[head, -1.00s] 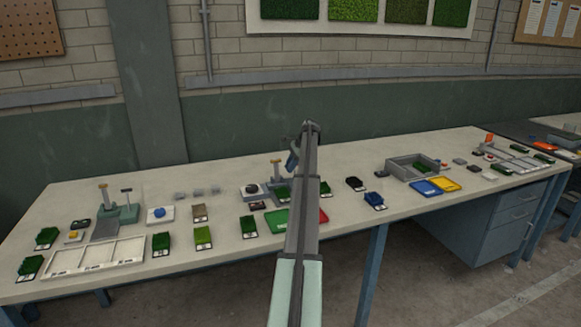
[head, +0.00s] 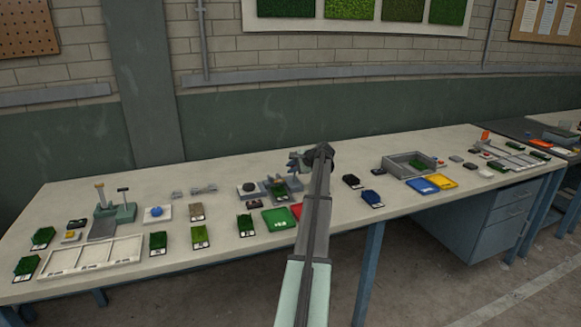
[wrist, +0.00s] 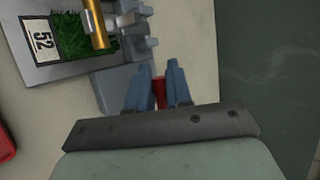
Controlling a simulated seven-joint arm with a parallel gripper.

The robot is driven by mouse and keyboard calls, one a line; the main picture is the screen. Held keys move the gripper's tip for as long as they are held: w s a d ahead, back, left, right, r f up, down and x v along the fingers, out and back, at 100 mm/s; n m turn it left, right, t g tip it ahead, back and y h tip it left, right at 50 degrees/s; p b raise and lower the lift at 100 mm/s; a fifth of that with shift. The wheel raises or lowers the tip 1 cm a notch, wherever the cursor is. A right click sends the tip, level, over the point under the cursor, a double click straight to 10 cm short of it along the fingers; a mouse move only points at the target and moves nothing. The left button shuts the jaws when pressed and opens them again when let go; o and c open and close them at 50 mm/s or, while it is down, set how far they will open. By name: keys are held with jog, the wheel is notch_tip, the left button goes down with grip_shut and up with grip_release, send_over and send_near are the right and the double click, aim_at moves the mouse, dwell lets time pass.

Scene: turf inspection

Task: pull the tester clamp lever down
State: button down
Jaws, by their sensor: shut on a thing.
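The tester (head: 292,186) is a grey fixture on the bench, just left of my arm in the head view. In the wrist view its grey body (wrist: 122,88) sits at the upper left, with a brass cylinder (wrist: 97,25) over a green turf sample (wrist: 70,28) labelled 52. My gripper (wrist: 160,75) is shut on a red piece, apparently the grip of the clamp lever (wrist: 160,92), which shows between its blue fingers. In the head view my gripper (head: 297,161) is at the tester's back; the lever is too small to make out there.
Turf samples and a green tray (head: 278,220) lie in front of the tester. A red tray (head: 297,211) is partly behind my arm. A grey open box (head: 408,166) and blue and yellow trays stand to the right. A green wall is behind the bench.

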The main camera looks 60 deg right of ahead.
jog(key=shift+s+a+f, duration=0.15)
jog(key=shift+s+f, duration=0.05)
jog(key=shift+s, duration=0.25)
dwell(0.3)
jog(key=c, duration=1.1)
grip_release()
jog(key=shift+w, duration=0.1)
jog(key=v, duration=1.4)
jog(key=shift+w, duration=0.1)
jog(key=shift+c, duration=0.4)
